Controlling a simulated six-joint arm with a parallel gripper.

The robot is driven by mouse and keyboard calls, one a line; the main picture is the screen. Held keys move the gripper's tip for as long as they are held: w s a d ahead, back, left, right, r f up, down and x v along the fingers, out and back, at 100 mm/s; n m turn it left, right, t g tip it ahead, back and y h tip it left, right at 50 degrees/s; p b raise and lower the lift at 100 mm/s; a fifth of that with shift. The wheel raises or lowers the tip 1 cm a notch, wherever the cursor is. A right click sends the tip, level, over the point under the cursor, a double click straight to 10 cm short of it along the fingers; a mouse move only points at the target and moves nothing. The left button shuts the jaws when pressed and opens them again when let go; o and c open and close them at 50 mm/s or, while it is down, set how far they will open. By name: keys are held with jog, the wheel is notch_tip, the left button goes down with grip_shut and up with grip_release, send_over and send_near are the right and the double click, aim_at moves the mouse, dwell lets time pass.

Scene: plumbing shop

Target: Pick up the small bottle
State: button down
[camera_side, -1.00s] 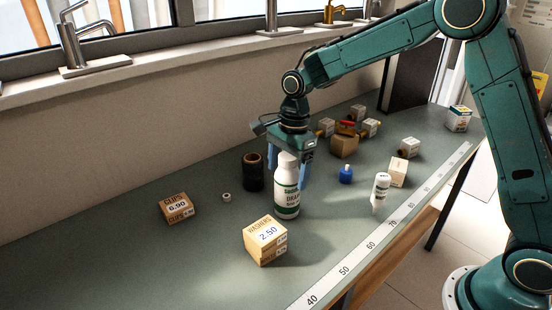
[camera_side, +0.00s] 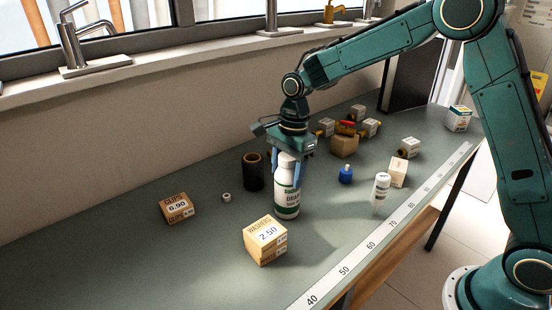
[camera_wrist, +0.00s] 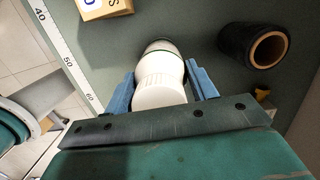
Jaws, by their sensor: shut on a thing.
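A white bottle with a green-banded label reading DRAIN (camera_side: 287,203) stands upright on the bench. My gripper (camera_side: 286,172) comes down from above with its blue fingers shut on the bottle's upper part. In the wrist view, the white cap and shoulder of the bottle (camera_wrist: 160,85) lie between the two blue fingers (camera_wrist: 160,76). A smaller blue bottle (camera_side: 345,175) stands to the right, apart from my gripper. A small white bottle or tube with a grey label (camera_side: 381,190) stands farther right, near the measuring strip.
A black roll (camera_side: 253,172) stands just left of the held bottle, also in the wrist view (camera_wrist: 255,45). A washers box (camera_side: 266,240) is in front, a clips box (camera_side: 177,208) at left. Several small boxes stand behind at right. The bench's left front is clear.

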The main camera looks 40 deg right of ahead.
jog(key=shift+r, duration=0.2)
jog(key=shift+r, duration=4.9)
